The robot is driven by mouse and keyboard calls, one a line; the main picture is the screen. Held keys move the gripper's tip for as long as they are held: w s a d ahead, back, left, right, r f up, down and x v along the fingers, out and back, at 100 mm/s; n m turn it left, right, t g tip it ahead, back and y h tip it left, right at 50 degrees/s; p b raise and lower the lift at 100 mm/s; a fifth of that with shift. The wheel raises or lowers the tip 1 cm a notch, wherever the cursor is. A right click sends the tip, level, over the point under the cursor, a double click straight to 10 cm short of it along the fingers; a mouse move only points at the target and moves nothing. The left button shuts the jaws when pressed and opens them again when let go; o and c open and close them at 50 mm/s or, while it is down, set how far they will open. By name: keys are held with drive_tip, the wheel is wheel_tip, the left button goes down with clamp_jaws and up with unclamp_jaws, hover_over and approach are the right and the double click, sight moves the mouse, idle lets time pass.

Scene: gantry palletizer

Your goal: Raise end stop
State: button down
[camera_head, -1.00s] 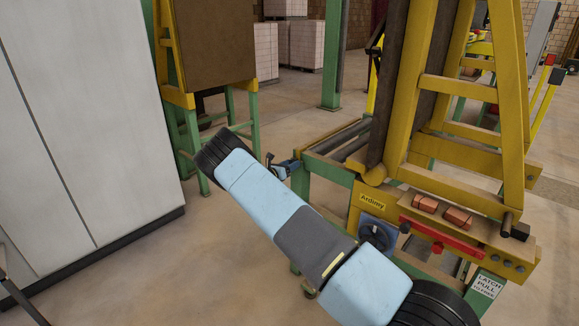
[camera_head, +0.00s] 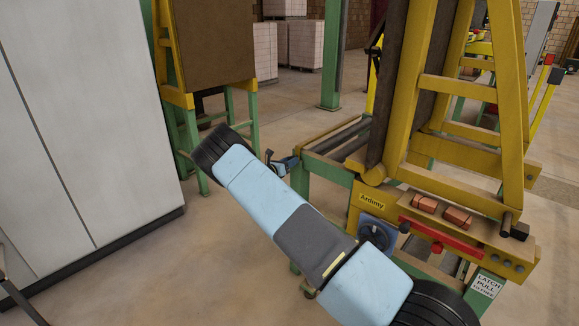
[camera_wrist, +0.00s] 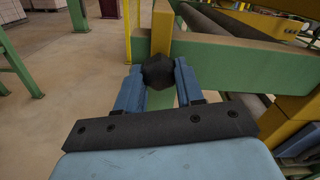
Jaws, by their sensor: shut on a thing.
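In the wrist view my gripper (camera_wrist: 160,85) has its two blue fingers on either side of a black faceted knob (camera_wrist: 158,71) and is shut on it. The knob sits in front of a yellow upright post (camera_wrist: 161,28) at the end of the green roller frame (camera_wrist: 225,55). Whether this post is the end stop cannot be told for certain. In the head view my gripper (camera_head: 283,163) is small, at the left corner of the green frame (camera_head: 325,170). The knob is hidden there.
A yellow tilting frame (camera_head: 409,85) with a brown panel stands over the rollers (camera_head: 345,138). A red bar (camera_head: 440,238) and a "LATCH PULL" sign (camera_head: 487,286) are on the near side. A grey cabinet (camera_head: 85,110) stands left. Open floor lies between.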

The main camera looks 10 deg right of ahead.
wheel_tip(320, 180, up, 4)
drive_tip(key=shift+w+a, duration=0.1)
drive_tip(key=c, duration=1.1)
unclamp_jaws()
drive_tip(key=o, duration=0.4)
drive_tip(key=shift+f, duration=0.1)
drive_tip(key=v, duration=1.4)
